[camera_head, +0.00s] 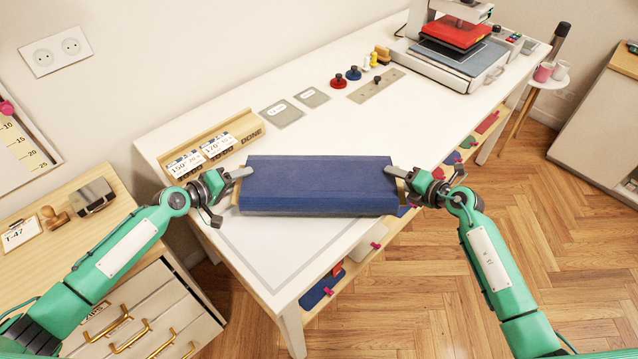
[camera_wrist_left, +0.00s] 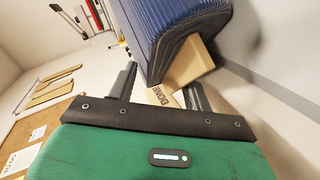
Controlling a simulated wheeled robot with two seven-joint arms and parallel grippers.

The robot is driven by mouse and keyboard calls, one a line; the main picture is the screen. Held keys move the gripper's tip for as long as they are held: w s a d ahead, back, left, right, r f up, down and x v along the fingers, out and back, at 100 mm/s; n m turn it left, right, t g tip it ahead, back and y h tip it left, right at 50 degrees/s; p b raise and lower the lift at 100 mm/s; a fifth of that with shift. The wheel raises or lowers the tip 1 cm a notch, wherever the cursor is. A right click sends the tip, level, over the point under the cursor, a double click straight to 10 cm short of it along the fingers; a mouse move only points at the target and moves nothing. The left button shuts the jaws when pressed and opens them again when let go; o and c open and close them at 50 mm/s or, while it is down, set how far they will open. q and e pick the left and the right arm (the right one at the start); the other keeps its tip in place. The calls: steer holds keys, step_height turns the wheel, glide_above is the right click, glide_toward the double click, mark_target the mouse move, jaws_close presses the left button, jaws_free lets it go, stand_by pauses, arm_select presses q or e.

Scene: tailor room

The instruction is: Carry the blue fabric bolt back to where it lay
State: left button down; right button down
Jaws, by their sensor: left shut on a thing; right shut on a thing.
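The blue fabric bolt (camera_head: 318,186) lies level over the near left end of the white table (camera_head: 300,255); I cannot tell whether it touches the top. My left gripper (camera_head: 238,174) is shut on its left end. My right gripper (camera_head: 394,172) is shut on its right end. In the left wrist view the bolt (camera_wrist_left: 172,28) fills the top middle, at the fingers of my left gripper (camera_wrist_left: 160,88). A rectangular outline (camera_head: 290,283) is marked on the table beneath and in front of the bolt.
A wooden card holder (camera_head: 258,127) marked DONE stands behind the bolt. A drawer cabinet (camera_head: 150,310) stands at the left.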

arm_select(q)
steer(key=shift+w+r, duration=0.1)
arm_select(e)
steer(key=shift+w+r, duration=0.1)
steer(key=shift+r, duration=0.05)
arm_select(q)
steer(key=shift+a+r, duration=0.1)
arm_select(e)
steer(key=shift+r, duration=0.15)
